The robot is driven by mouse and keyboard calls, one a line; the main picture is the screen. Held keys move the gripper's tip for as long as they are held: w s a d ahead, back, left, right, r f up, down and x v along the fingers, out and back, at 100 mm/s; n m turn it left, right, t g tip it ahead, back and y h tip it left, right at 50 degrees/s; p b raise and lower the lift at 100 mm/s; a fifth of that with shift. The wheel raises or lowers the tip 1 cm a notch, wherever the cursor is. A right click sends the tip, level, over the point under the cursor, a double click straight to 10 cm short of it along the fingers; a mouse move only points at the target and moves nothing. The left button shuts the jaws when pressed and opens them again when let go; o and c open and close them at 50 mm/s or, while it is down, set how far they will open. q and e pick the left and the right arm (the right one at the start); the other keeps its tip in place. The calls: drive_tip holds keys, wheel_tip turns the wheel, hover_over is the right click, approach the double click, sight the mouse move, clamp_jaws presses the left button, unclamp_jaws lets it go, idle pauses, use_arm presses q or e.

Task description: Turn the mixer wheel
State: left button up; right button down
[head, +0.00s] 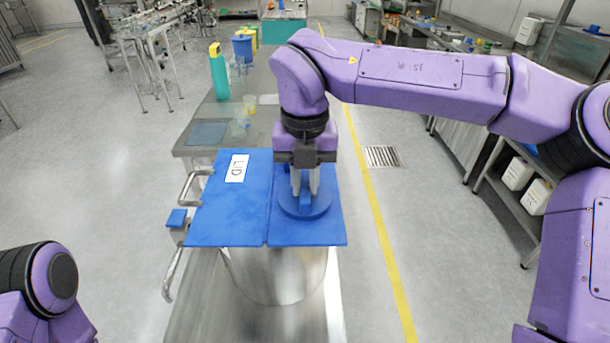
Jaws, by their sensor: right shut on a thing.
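The mixer wheel (304,208), a blue disc with a raised blue grip bar, sits on the right half of the blue lid (232,219). The lid covers a steel drum (280,272). My right gripper (305,193) points straight down over the wheel, its grey fingers shut on the wheel's raised bar. Part of the wheel is hidden behind the fingers. My left gripper is out of view; only part of my left arm shows at the lower left.
Steel handles (190,186) stick out at the drum's left side. A steel table behind holds a teal bottle (219,77), a blue container (243,50) and clear cups (241,121). A shelf with white canisters (537,196) stands at the right.

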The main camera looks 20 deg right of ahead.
sight(305, 184)
idle(0.4)
drive_tip(key=c, duration=1)
unclamp_jaws()
drive_tip(key=shift+c, duration=0.2)
drive_tip(key=shift+r, duration=0.1)
wheel_tip(305, 184, up, 10)
drive_tip(key=shift+r, duration=0.2)
